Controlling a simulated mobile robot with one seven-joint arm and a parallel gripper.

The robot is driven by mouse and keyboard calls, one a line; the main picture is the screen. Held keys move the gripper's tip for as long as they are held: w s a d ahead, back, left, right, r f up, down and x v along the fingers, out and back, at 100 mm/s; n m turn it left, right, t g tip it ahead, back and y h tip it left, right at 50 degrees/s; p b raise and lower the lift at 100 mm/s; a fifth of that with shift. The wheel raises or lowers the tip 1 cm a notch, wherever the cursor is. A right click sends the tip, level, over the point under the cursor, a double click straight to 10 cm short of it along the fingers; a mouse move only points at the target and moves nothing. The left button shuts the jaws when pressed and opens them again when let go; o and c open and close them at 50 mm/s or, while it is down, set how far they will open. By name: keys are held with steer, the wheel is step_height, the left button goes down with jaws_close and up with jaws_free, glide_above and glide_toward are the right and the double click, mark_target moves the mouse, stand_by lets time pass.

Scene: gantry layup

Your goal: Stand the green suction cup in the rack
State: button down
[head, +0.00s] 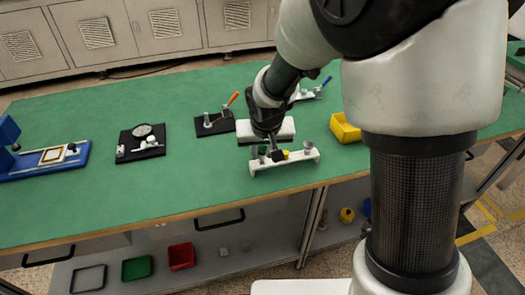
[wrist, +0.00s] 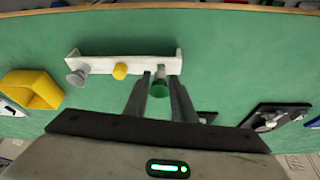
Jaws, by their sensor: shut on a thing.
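The white rack (head: 283,163) lies near the front edge of the green table and also shows in the wrist view (wrist: 108,65). A grey cup (head: 308,146) and a yellow cup (wrist: 120,71) are in it; the grey one also shows in the wrist view (wrist: 76,77). My gripper (wrist: 160,84) is shut on the green suction cup (wrist: 159,89) at the opposite end of the rack from the grey cup. The green cup (head: 263,149) also shows in the head view, beside my gripper (head: 272,149). I cannot tell whether the green cup touches the rack.
A yellow bin (head: 344,130) stands right of the rack. A white block (head: 257,137) lies just behind it. Black bases with tools (head: 213,127) and (head: 142,143) stand to the left, and a blue fixture (head: 48,164) farther left. The table between them is clear.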

steer(key=shift+f+b, duration=0.75)
steer(key=shift+f, duration=0.2)
steer(key=c, duration=1.4)
jaws_free()
steer(key=shift+r, duration=0.15)
steer(key=a+p+v, duration=0.1)
steer(key=p+v, duration=0.2)
steer(key=v, duration=1.4)
steer(key=shift+d+p, duration=0.3)
steer(key=shift+d, duration=0.2)
steer(key=shift+s+r, duration=0.1)
